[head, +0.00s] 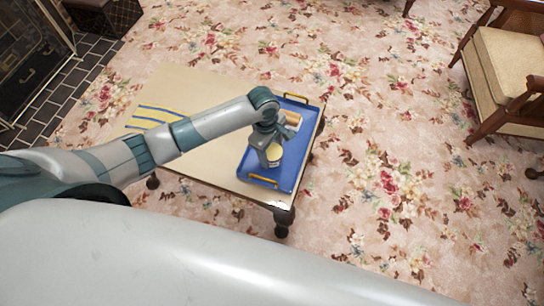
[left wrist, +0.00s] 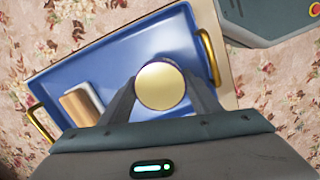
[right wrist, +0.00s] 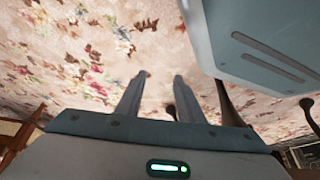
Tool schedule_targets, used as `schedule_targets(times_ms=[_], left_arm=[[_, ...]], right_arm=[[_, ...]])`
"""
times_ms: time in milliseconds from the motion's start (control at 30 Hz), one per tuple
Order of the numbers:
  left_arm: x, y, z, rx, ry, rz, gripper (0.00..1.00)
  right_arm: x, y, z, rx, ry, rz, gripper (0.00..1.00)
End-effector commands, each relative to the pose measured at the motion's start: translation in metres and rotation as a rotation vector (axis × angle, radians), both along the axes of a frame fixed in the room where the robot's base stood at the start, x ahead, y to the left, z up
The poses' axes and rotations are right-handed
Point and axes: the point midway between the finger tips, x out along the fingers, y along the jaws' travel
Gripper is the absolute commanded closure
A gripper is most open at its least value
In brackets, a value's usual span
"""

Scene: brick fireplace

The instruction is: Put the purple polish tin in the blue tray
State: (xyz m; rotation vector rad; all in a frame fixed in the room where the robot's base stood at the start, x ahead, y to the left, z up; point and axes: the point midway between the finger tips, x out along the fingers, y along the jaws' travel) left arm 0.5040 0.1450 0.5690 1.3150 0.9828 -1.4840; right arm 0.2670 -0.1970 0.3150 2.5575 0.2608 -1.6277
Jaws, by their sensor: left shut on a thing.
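A round tin with a gold lid (left wrist: 160,86) is between the fingers of my left gripper (left wrist: 158,90); the tin also shows in the head view (head: 274,153). Its side is mostly hidden, so I see no purple on it. My left gripper is shut on it, over the near half of the blue tray (head: 248,163). I cannot tell whether the tin touches the tray floor. The tray has gold handles and lies at the right end of the table. My right gripper (right wrist: 155,80) is open and empty in the right wrist view, over the floral carpet.
A wooden brush-like block (head: 293,118) lies in the far part of the tray. An armchair (head: 505,65) stands at the right on open carpet.

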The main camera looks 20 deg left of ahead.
Motion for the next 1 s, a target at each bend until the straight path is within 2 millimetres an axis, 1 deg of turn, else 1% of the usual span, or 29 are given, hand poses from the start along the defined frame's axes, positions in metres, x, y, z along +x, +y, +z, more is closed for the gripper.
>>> schedule_targets(times_ms=[300, 433, 600, 700, 900, 1000], left_arm=[[0.000, 0.000, 0.000, -0.001, -0.001, -0.001, 0.71], [0.000, 0.000, -0.009, -0.001, 0.000, -0.001, 0.71], [0.000, 0.000, -0.031, 0.000, 0.001, -0.001, 0.71], [0.000, 0.000, -0.038, 0.000, 0.000, -0.001, 0.71], [0.000, -0.001, -0.040, -0.002, -0.002, -0.002, 0.71], [0.000, 0.000, -0.040, -0.002, -0.002, -0.001, 0.71]], right_arm=[[0.014, 0.000, 0.004, 0.000, -0.016, -0.001, 0.66], [0.016, 0.000, 0.003, -0.001, -0.016, -0.001, 0.66], [0.011, -0.001, 0.000, -0.004, 0.000, -0.002, 0.66], [0.007, -0.002, -0.001, -0.004, 0.008, -0.002, 0.66], [-0.004, -0.002, -0.003, -0.005, 0.024, -0.002, 0.66], [-0.006, -0.002, -0.003, -0.005, 0.026, -0.003, 0.66]])
